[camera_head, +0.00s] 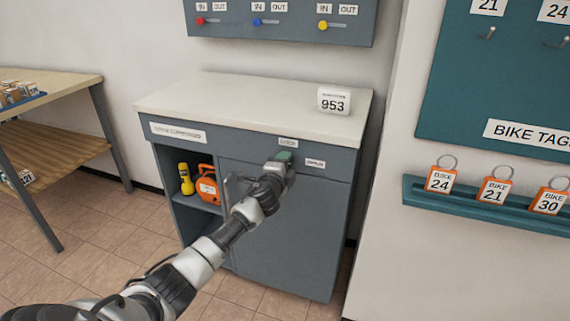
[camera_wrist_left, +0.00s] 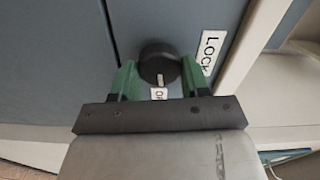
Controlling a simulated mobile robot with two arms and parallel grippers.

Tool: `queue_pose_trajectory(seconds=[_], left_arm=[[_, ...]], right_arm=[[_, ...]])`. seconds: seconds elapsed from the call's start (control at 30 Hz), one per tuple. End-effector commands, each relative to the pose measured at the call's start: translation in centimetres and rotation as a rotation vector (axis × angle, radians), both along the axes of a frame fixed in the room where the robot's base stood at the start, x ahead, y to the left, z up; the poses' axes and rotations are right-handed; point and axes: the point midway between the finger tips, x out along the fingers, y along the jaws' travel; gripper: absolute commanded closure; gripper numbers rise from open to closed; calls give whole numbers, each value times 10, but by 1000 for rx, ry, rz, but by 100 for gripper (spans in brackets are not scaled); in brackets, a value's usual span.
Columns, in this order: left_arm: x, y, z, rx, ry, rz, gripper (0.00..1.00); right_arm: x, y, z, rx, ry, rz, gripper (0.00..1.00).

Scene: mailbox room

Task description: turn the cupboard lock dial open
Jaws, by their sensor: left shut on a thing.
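The black round lock dial (camera_wrist_left: 160,60) is on the grey-blue cupboard (camera_head: 290,235) front. A pale mark on it faces down in the left wrist view, toward a partly hidden white label (camera_wrist_left: 158,93) that starts with "O". A white LOCK label (camera_wrist_left: 209,50) is right of the dial there. My left gripper (camera_head: 283,158) is shut on the dial, with a green finger on each side of it; it also shows in the left wrist view (camera_wrist_left: 159,77). In the head view the gripper hides the dial. The cupboard door looks closed. My right gripper is not in view.
A white 953 block (camera_head: 333,100) stands on the pale cupboard top. An open shelf at the left holds a yellow flashlight (camera_head: 186,179) and an orange case (camera_head: 207,187). A wooden table (camera_head: 60,95) is at the left. Bike tags (camera_head: 495,190) sit on a ledge at the right.

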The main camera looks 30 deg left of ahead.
Motion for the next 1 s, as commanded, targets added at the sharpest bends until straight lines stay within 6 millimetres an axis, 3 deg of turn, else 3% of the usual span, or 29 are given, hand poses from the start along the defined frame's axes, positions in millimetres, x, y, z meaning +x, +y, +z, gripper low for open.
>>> queue_pose_trajectory(seconds=[0.3,0.8,0.83,1.0], left_arm=[[0,-1,-1,105,26,-1,78],[0,-1,-1,123,31,-1,78],[0,-1,-1,122,30,-1,53],[0,0,-1,121,30,-1,30]], right_arm=[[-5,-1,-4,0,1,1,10],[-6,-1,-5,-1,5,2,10],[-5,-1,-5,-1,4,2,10],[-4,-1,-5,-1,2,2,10]])
